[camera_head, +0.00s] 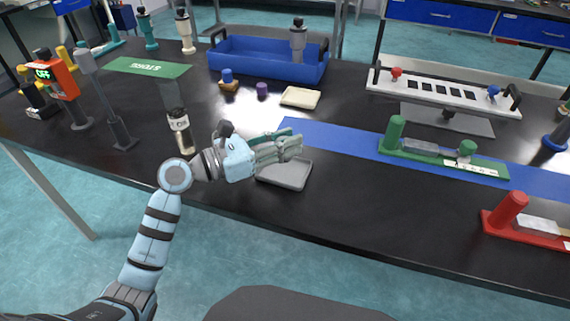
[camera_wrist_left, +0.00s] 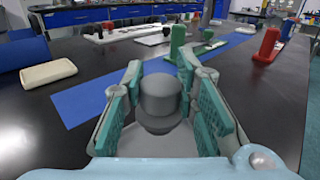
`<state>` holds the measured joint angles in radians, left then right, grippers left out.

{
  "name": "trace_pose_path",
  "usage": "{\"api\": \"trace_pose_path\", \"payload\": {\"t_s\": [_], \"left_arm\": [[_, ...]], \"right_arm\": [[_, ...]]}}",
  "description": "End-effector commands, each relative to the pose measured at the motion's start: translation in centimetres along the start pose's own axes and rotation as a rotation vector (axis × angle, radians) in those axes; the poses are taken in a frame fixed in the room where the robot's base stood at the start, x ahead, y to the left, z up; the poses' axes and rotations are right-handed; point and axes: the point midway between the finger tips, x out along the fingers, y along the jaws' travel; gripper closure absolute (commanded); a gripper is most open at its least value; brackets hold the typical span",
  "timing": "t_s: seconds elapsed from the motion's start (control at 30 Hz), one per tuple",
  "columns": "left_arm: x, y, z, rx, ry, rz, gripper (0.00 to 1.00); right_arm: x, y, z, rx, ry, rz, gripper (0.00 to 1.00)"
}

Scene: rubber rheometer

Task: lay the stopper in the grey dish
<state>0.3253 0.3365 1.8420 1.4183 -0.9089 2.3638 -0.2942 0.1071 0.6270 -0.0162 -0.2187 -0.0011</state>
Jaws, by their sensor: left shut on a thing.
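My left gripper (camera_head: 297,146) is at the near side of the black table, above the far part of the grey dish (camera_head: 284,178). In the left wrist view its teal-padded fingers (camera_wrist_left: 165,105) are shut on a dark grey stopper (camera_wrist_left: 161,97), which has a rounded cap above a wider lower part. In the head view the fingers hide the stopper. The grey dish is a shallow rectangular tray, partly covered by the gripper. My right gripper is not in view.
A blue mat (camera_head: 340,143) runs just beyond the dish, with a green fixture (camera_head: 420,148) on it. A red fixture (camera_head: 510,215) stands at the right. A cream dish (camera_head: 300,97) and blue bin (camera_head: 255,62) lie behind. A dark-capped bottle (camera_head: 179,130) stands left of the gripper.

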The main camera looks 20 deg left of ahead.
Motion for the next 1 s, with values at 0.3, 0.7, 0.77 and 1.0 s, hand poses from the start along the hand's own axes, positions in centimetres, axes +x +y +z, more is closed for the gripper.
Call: {"api": "trace_pose_path", "payload": {"t_s": [0.3, 0.7, 0.77, 1.0], "left_arm": [[0.0, 0.1, -3.9, 0.0, 0.0, 0.0, 0.92], [0.0, 0.1, -3.9, -0.001, 0.001, 0.0, 0.53], [0.0, 0.1, -3.9, -0.001, 0.001, 0.0, 0.53], [-0.2, 0.1, -3.7, 0.001, 0.002, 0.001, 0.53]], "right_arm": [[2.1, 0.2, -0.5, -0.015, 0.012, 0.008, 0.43], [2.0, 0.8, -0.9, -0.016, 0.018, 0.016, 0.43], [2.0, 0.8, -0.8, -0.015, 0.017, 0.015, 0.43], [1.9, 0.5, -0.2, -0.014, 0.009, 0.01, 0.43]]}}
